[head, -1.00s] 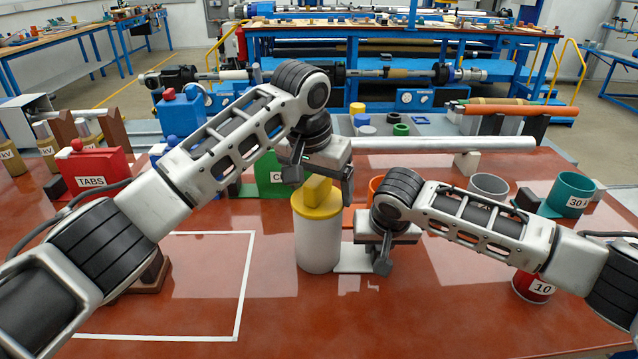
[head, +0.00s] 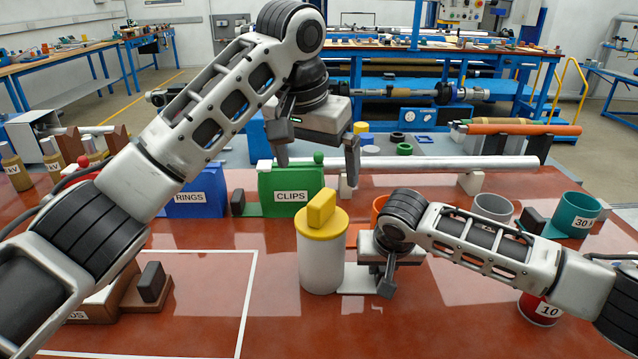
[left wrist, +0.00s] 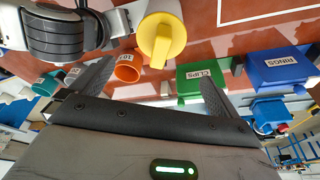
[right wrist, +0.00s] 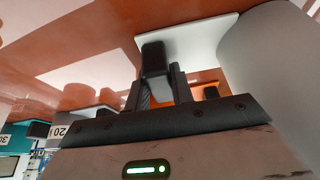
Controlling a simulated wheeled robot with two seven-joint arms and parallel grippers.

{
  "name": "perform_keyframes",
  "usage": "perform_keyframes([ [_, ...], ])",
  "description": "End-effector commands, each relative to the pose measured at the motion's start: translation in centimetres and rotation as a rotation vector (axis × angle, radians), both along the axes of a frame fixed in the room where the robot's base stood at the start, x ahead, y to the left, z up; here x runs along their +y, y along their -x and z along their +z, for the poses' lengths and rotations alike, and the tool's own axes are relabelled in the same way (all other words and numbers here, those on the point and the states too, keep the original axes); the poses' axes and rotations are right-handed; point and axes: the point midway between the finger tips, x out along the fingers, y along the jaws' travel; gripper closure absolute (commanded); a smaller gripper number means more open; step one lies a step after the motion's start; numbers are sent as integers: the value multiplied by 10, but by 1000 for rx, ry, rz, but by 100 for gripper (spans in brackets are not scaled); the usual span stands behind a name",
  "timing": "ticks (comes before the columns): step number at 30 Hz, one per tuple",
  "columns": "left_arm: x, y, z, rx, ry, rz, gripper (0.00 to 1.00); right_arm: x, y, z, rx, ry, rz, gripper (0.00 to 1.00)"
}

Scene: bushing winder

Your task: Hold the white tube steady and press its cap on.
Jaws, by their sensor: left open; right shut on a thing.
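The white tube (head: 320,265) stands upright on the red table, with the yellow cap (head: 335,220) level on its top. The cap has a raised yellow grip bar (head: 321,207). My left gripper (head: 316,168) is open and empty, above and behind the cap, clear of it. The cap also shows in the left wrist view (left wrist: 160,40), beyond the fingers. My right gripper (head: 383,282) is low, right of the tube. In the right wrist view it is shut on a dark block (right wrist: 154,62) by a white plate (right wrist: 190,42) that reaches to the tube.
A green CLIPS bin (head: 290,190) and a blue RINGS bin (head: 195,198) stand behind. An orange cup (head: 379,208), a grey cup (head: 493,207), a teal cup (head: 575,215) and a red cup (head: 540,308) are to the right.

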Motion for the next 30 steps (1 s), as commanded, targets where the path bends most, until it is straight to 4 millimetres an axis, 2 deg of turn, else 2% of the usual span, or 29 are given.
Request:
perform_keyframes([
  [4,2,3,13,-1,0,-1,0,0,0,0,0,0,0,100],
  [13,2,4,16,0,0,-1,0,0,0,0,0,0,0,100],
  [14,2,4,16,0,0,-1,0,0,0,0,0,0,0,71],
  [16,2,4,16,0,0,-1,0,0,0,0,0,0,0,52],
  [25,2,4,16,0,0,0,0,0,0,1,0,-1,0,51],
  [30,2,4,16,0,0,0,0,1,6,17,-2,-3,2,51],
])
